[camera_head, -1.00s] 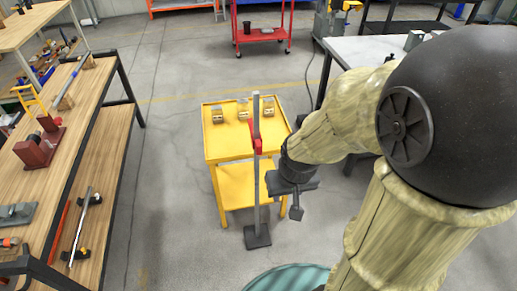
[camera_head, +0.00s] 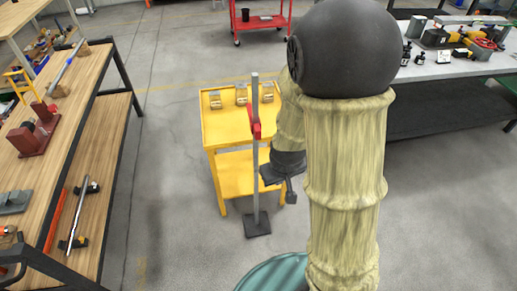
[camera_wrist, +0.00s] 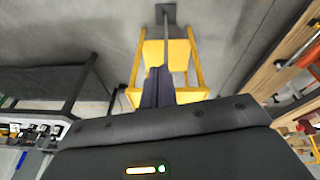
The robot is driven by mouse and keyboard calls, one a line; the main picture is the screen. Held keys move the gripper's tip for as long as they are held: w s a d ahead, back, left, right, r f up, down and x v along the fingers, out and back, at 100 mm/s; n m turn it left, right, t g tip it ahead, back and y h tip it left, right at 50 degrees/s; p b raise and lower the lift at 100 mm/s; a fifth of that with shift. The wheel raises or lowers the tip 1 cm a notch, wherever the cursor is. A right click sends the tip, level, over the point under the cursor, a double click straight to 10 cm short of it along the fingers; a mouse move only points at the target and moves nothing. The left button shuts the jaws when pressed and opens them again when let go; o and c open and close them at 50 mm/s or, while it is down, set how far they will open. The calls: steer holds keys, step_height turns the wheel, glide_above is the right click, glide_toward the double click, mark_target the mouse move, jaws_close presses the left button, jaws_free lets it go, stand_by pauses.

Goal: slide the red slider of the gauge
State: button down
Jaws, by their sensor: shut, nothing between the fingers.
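The gauge is a thin grey upright post (camera_head: 255,180) on a dark square base (camera_head: 257,224), standing on the floor in front of the yellow cart. The red slider (camera_head: 256,129) sits on the upper part of the post. My gripper (camera_head: 291,196) is just right of the post, lower than the slider, pointing down. In the wrist view its dark fingers (camera_wrist: 158,85) are together with nothing held. The gauge's post (camera_wrist: 166,35) and base (camera_wrist: 168,12) show beyond them. I cannot see the slider in the wrist view. No contact with the gauge is visible.
The yellow cart (camera_head: 228,132) stands right behind the gauge, with several small blocks on top. A wooden bench (camera_head: 75,88) is at left, and a grey-topped table (camera_head: 455,68) at back right. Floor is free between bench and cart.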

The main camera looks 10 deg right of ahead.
steer(key=w+d+f+n+t+h+b, duration=0.2)
steer(key=w+d+f+n+h+b, duration=0.15)
steer(key=f, duration=0.35)
steer(key=w+d+f+n+t+h+b, duration=0.1)
steer(key=w+d+f+n+h+b, duration=0.2)
steer(key=f, duration=0.4)
steer(key=w+d+f+n+t+h+b, duration=0.1)
steer(key=w+d+f+n+t+b, duration=0.15)
steer(key=f+n, duration=0.35)
steer(key=w+a+n+t+y+b, duration=0.3)
steer(key=n+t, duration=0.3)
steer(key=n, duration=0.5)
steer(key=w+a+n+t+y+b, duration=0.3)
steer(key=w+a+n+t+y, duration=0.1)
steer(key=n, duration=0.6)
steer(key=a+t+y, duration=0.1)
steer(key=a+t, duration=0.1)
steer(key=shift+w+a+f+n, duration=0.2)
steer(key=shift+a+f+n, duration=0.1)
steer(key=shift+n, duration=0.05)
steer(key=w+r+p, duration=0.1)
steer(key=w+r, duration=0.5)
steer(key=w, duration=0.3)
steer(key=shift+w+r, duration=0.2)
steer(key=shift+w, duration=0.15)
